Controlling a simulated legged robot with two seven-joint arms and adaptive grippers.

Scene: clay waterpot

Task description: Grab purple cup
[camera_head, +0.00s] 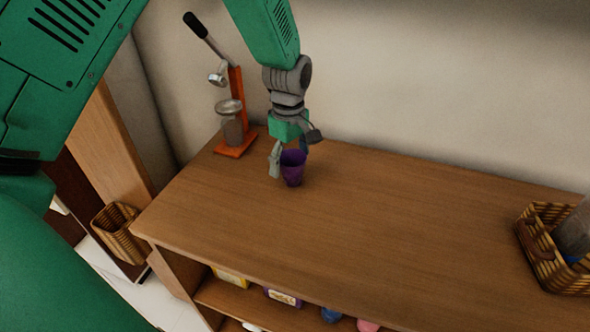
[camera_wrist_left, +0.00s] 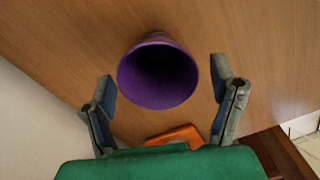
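The purple cup (camera_head: 292,168) stands upright on the wooden table near its back left part. My left gripper (camera_head: 293,154) is over the cup from above, with a finger to its left and another behind its right side. In the left wrist view the cup (camera_wrist_left: 158,72) shows its dark open mouth. There the gripper's two fingers (camera_wrist_left: 163,88) are spread wide, one on each side, with gaps between them and the cup. My right gripper is not in view.
An orange juicer press (camera_head: 235,110) stands just left of the gripper, near the wall. A wicker basket (camera_head: 540,250) with things in it is at the table's right end. The table (camera_head: 400,220) between is clear. Several items sit on the shelf below.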

